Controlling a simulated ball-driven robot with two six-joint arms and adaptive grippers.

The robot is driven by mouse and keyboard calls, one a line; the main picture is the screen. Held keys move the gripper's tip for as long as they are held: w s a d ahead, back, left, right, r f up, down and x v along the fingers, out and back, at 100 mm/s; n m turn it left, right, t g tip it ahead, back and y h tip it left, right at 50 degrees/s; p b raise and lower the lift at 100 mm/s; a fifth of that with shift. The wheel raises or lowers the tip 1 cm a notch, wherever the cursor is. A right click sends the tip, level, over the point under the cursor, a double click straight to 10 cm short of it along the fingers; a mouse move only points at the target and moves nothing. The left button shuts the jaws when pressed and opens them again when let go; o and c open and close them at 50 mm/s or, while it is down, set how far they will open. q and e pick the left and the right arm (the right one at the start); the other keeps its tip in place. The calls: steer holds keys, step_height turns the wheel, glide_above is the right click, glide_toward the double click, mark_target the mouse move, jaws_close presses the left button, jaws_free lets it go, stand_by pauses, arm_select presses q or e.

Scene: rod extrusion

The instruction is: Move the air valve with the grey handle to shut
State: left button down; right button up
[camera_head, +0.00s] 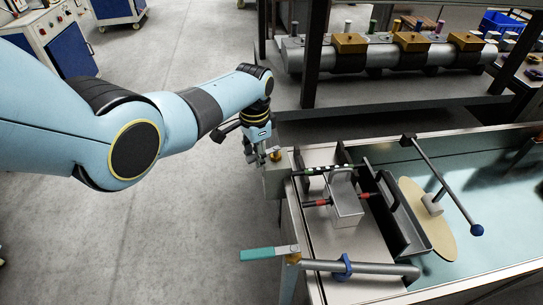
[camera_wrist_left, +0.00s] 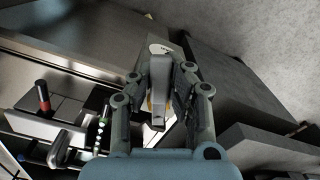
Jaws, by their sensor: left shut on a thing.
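The grey handle (camera_wrist_left: 158,95) of the air valve sits between the two fingers of my left gripper (camera_wrist_left: 160,82) in the wrist view, and they are shut on it. A small brass valve part (camera_head: 277,155) shows beside the fingertips, above a grey box (camera_head: 276,178). The fingers hide most of the handle there, so its exact angle is hard to tell. My right gripper is not in view.
A second valve with a teal handle (camera_head: 268,253) sticks out to the left on a pipe (camera_head: 360,267) in front. A metal block (camera_head: 345,205) with red-marked rods and a lever with a blue ball (camera_head: 476,230) stand on the bench.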

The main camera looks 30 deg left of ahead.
arm_select(q)
steer(key=shift+w+a+m, duration=0.25)
steer(key=shift+a+m, duration=0.05)
steer(key=shift+m, duration=0.6)
steer(key=shift+w+a+m+b, duration=0.35)
steer(key=shift+m, duration=0.65)
steer(key=c, duration=1.3)
jaws_free()
steer(key=shift+o, duration=0.2)
steer(key=shift+r, duration=0.1)
